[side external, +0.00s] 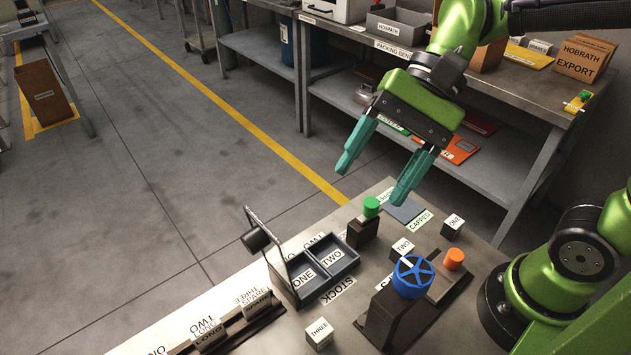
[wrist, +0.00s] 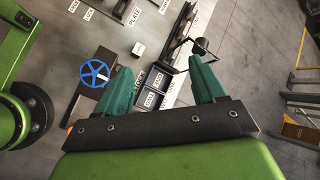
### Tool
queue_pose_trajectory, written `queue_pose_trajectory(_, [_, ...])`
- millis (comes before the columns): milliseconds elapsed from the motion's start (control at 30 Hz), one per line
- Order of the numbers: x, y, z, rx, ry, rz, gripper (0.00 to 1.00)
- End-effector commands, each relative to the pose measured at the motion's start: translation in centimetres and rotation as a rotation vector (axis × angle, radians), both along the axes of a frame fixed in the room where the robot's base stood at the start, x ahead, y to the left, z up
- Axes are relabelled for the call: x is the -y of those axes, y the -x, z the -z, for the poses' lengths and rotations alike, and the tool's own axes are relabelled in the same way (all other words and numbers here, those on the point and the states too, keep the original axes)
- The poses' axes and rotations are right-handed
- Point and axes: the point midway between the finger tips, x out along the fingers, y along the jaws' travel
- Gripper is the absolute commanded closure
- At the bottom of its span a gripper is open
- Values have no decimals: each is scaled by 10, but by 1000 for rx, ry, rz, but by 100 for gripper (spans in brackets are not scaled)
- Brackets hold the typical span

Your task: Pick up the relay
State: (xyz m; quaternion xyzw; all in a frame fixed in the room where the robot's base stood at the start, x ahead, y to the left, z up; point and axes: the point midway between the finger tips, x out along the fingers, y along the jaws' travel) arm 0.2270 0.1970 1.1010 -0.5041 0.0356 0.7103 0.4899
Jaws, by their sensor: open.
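No label reading "relay" is legible, so I cannot tell which piece is the relay. White cubes stand on the bench: ONE (side external: 453,225) at the right, TWO (side external: 402,249) in the middle and THREE (side external: 319,333) at the front. A dark block with a green cap (side external: 371,207) stands below my gripper in the side view. My gripper (side external: 371,184) is open and empty, in the air above the bench's back edge. In the wrist view its fingers (wrist: 159,70) are spread, with a white cube (wrist: 138,49) beyond them.
A dark two-part tray (side external: 345,273) marked ONE and TWO sits by the STOCK label, beside a tilted stand (side external: 256,240). A blue handwheel (side external: 412,277) and an orange knob (side external: 454,259) rise at the right. A labelled rack (side external: 240,326) lies front left.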

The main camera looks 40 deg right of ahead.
Motion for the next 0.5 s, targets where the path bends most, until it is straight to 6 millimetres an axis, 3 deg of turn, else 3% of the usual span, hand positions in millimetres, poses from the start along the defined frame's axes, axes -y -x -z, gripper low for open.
queue_pose_trajectory(100, [-36, 5, -3, -231, -115, 27, 31])
queue_pose_trajectory(367, [-96, 12, -24, -700, -307, 74, 31])
queue_pose_trajectory(400, [-95, 13, -1, -707, -301, 80, 31])
queue_pose_trajectory(500, [-94, 13, 42, -699, -300, 80, 31])
